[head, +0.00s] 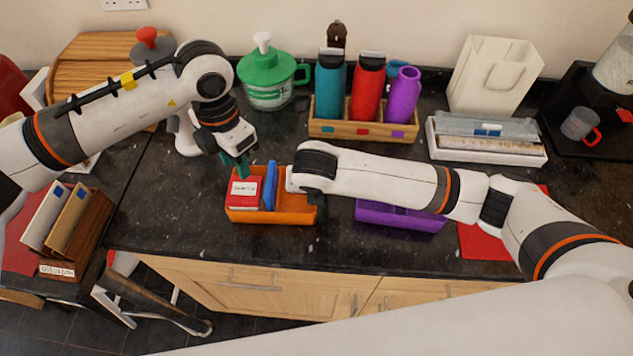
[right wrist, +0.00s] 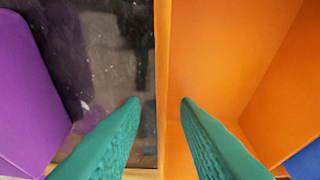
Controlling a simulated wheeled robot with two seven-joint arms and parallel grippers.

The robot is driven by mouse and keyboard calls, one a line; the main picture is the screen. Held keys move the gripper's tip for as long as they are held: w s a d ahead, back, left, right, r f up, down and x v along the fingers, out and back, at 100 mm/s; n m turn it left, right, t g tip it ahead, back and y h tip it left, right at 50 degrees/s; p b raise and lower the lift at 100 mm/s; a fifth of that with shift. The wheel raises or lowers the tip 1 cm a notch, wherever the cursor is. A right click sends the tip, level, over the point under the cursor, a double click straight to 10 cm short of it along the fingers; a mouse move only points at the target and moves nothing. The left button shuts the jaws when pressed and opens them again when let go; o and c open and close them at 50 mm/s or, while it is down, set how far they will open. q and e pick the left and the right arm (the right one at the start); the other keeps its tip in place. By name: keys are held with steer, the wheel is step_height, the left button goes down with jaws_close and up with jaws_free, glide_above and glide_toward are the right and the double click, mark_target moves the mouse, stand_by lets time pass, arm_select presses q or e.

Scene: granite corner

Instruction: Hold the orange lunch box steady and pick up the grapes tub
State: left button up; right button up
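The orange lunch box (head: 285,217) stands on the dark counter. Its left part holds a red tub (head: 243,205) with a white label I cannot read clearly; it may be the grapes tub. A blue upright piece (head: 270,186) stands beside it. My left gripper (head: 241,168), with teal fingers, is just above and behind the red tub, apart from it; its finger gap is unclear. My right gripper (right wrist: 160,102) is open around the lunch box wall (right wrist: 162,70), one finger inside and one outside, with gaps showing.
A purple box (head: 400,217) stands to the right, close to my right gripper's outer finger. Behind are a wooden bottle holder (head: 345,128), a green lidded jug (head: 268,92) and a white tray (head: 490,150). The counter's front edge is close before the lunch box.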

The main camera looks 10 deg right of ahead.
steer(key=shift+w+f, duration=0.1)
steer(key=shift+f, duration=0.1)
jaws_close()
arm_select(q)
steer(key=shift+o, duration=0.5)
